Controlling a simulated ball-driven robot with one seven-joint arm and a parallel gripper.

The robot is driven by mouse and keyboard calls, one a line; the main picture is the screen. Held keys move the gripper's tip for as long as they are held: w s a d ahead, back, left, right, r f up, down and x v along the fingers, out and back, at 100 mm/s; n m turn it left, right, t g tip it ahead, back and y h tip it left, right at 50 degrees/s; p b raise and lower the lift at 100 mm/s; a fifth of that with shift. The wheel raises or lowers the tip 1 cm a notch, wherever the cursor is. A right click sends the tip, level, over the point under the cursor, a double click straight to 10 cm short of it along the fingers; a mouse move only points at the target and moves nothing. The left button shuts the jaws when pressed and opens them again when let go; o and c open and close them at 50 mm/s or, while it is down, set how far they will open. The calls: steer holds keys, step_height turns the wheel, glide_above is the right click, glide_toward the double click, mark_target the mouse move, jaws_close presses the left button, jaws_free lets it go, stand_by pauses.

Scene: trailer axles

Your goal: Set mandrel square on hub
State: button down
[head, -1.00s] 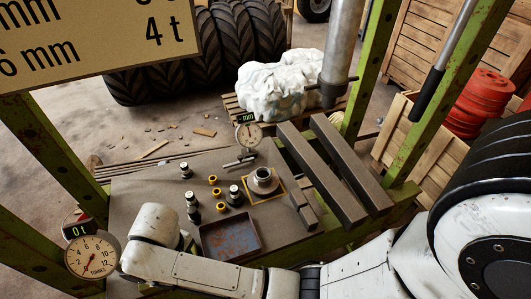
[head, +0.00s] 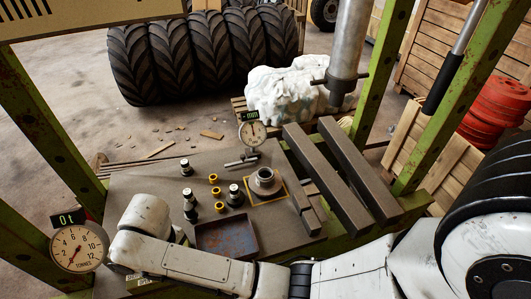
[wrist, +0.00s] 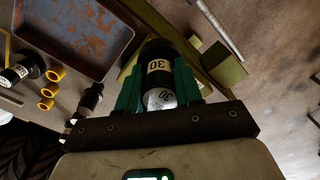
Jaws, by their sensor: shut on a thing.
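In the wrist view my gripper (wrist: 159,76) is shut on a black mandrel (wrist: 158,52) marked 30, held between its green fingers. A pale lower part of the mandrel shows between the fingers; its far end is hidden. In the head view the hub (head: 264,176) is a grey ring-topped piece standing inside a yellow square outline on the bench. My gripper and the held mandrel are not visible in the head view. I cannot tell how the held mandrel lines up with the hub.
Other black mandrels (head: 235,196), yellow rings (head: 214,191) and a rusty blue tray (head: 227,238) sit on the bench (head: 135,190). A dial gauge (head: 252,133) stands behind the hub and dark bars (head: 345,165) lie right of it. A press ram (head: 347,50) hangs above. The load gauge (head: 78,248) reads 0 t.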

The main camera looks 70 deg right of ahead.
steer(key=w+d+n, duration=0.2)
steer(key=d+n, duration=0.4)
steer(key=d, duration=1.6)
steer(key=s+d+r+n, duration=0.1)
steer(key=s+d+n, duration=0.2)
steer(key=d, duration=0.7)
steer(key=s+d+r+n+p, duration=0.1)
steer(key=s+d+r+n, duration=0.1)
steer(key=s+d, duration=0.4)
steer(key=d+n, duration=0.1)
steer(key=d, duration=0.3)
steer(key=shift+d+r, duration=0.2)
steer(key=shift+r+p, duration=0.1)
steer(key=shift+p, duration=0.45)
steer(key=shift+f+b, duration=1.5)
steer(key=shift+f, duration=1.25)
steer(key=shift+f, duration=0.3)
steer(key=c, duration=0.7)
jaws_free()
steer(key=shift+o, duration=0.2)
steer(key=shift+f, duration=0.1)
